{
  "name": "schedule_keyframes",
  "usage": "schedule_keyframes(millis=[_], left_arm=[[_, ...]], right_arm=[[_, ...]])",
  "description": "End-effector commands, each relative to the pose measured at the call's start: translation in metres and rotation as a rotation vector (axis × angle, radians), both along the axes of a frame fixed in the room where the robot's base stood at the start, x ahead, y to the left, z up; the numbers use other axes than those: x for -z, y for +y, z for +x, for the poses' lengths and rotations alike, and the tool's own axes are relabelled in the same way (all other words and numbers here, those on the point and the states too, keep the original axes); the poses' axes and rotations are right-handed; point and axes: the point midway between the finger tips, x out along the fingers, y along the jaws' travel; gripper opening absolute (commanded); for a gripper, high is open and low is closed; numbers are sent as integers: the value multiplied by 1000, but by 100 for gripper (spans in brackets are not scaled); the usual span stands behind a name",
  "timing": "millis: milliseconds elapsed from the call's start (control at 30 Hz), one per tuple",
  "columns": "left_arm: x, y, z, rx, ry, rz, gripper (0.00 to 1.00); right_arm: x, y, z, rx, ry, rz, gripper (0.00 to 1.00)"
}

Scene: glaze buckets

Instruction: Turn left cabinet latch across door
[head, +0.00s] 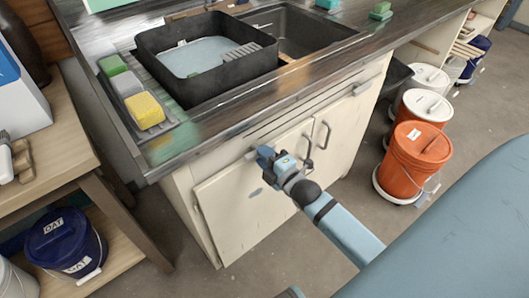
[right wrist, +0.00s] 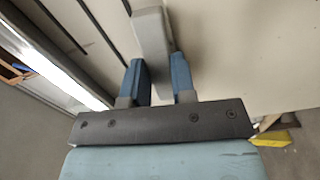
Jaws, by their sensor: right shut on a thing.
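The white sink cabinet has a left door (head: 235,215) and a right door (head: 345,122), both closed, each with a dark curved handle. My right gripper (head: 266,156) is at the top of the left door, just under the counter edge. In the right wrist view its two blue fingers (right wrist: 159,72) are shut on a pale grey latch bar (right wrist: 151,35), one on each side. The bar lies flat against the pale cabinet front. In the head view the gripper mostly hides the latch. My left gripper is not in view.
The counter's front edge (head: 255,110) runs just above the gripper. On the counter are a black basin (head: 165,42), a sink and several sponges. An orange bucket (head: 415,165) and white buckets stand right of the cabinet. A wooden shelf stands at left. The floor in front is clear.

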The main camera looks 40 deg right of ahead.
Motion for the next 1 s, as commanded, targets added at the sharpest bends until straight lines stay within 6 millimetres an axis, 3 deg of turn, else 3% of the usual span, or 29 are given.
schedule_keyframes(millis=[33,1000], left_arm=[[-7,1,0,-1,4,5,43],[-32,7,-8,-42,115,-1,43]], right_arm=[[-4,0,0,0,5,34,1],[-3,0,0,0,76,940,1]])
